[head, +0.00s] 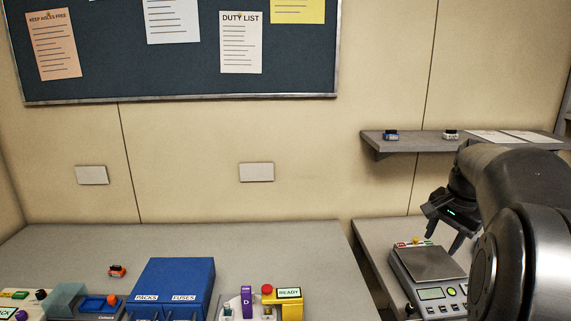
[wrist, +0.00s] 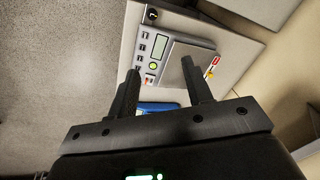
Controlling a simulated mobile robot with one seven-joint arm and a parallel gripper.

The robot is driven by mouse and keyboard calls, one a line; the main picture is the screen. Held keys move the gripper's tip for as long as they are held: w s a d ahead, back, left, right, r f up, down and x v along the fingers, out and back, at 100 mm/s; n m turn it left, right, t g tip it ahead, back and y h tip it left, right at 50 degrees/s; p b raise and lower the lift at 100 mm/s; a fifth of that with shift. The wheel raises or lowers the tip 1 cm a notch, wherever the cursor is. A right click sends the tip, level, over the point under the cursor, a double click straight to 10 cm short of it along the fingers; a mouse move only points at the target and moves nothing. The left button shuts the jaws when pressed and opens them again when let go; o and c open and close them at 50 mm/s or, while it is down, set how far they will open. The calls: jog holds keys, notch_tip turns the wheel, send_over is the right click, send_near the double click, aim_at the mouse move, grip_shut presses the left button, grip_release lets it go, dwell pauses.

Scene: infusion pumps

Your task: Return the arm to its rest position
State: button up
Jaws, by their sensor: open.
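My arm comes in from the right edge of the head view, bent at the elbow. My gripper (head: 455,240) points down over the scale (head: 425,262) on the right counter, apart from its plate. In the wrist view my gripper (wrist: 160,82) shows two dark fingers spread apart with nothing between them. The scale (wrist: 178,52) lies beyond the fingertips there, with its display and buttons visible. Part of a blue object (wrist: 158,108) shows behind the fingers; I cannot tell what it is.
A wall shelf (head: 405,146) with small items and papers is behind my arm. The left counter (head: 235,242) holds a blue cabinet (head: 178,282), a yellow unit marked READY (head: 292,306), a small orange item (head: 117,271) and devices at the front left. Its back part is clear.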

jog(key=s+a+n+t, duration=0.1)
jog(key=s+a+n, duration=0.65)
jog(key=a, duration=0.75)
jog(key=s+a+f+n+t, duration=0.1)
jog(key=s+a+f+n, duration=0.1)
jog(key=s+a, duration=0.2)
jog(key=s+a+f+n+t, duration=0.1)
jog(key=s+a+f+n, duration=0.1)
jog(key=s+a, duration=0.3)
jog(key=s+f, duration=0.1)
jog(key=s, duration=0.3)
jog(key=shift+s+f, duration=0.2)
jog(key=shift+s, duration=0.2)
jog(key=shift+o, duration=0.2)
